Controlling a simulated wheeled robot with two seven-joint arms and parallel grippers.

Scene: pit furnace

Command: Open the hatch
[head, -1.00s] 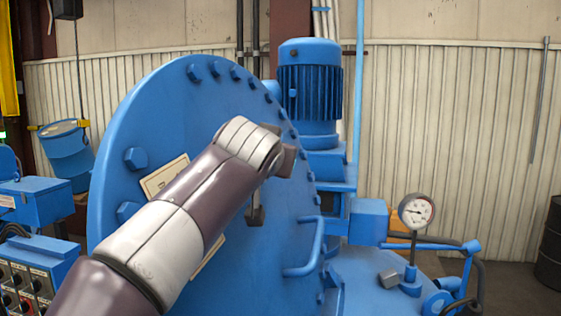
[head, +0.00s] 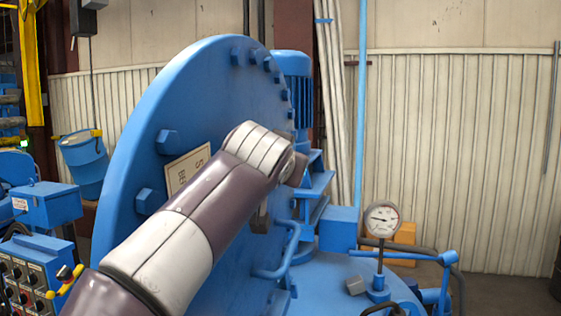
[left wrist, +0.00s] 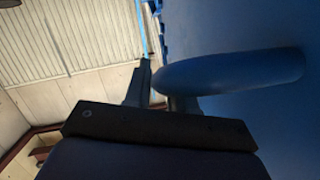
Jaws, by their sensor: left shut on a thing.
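The hatch (head: 150,120) is a large round blue plate with bolts along its rim, standing steeply and partly covered by my left arm in the head view. A blue bent-bar handle (head: 292,245) sticks out from its lower right. In the left wrist view my left gripper (left wrist: 160,90) is shut on a blue handle bar (left wrist: 235,73), which runs off to the right, close to the blue surface. In the head view the wrist hides most of this gripper; only a dark part shows below it. My right gripper is not in view.
A blue motor (head: 292,80) stands behind the hatch. A round gauge (head: 382,219) rises from the blue vessel top at the right. A control box with knobs (head: 35,275) stands at the left. A blue drum (head: 85,160) is behind it. Floor shows at the far right.

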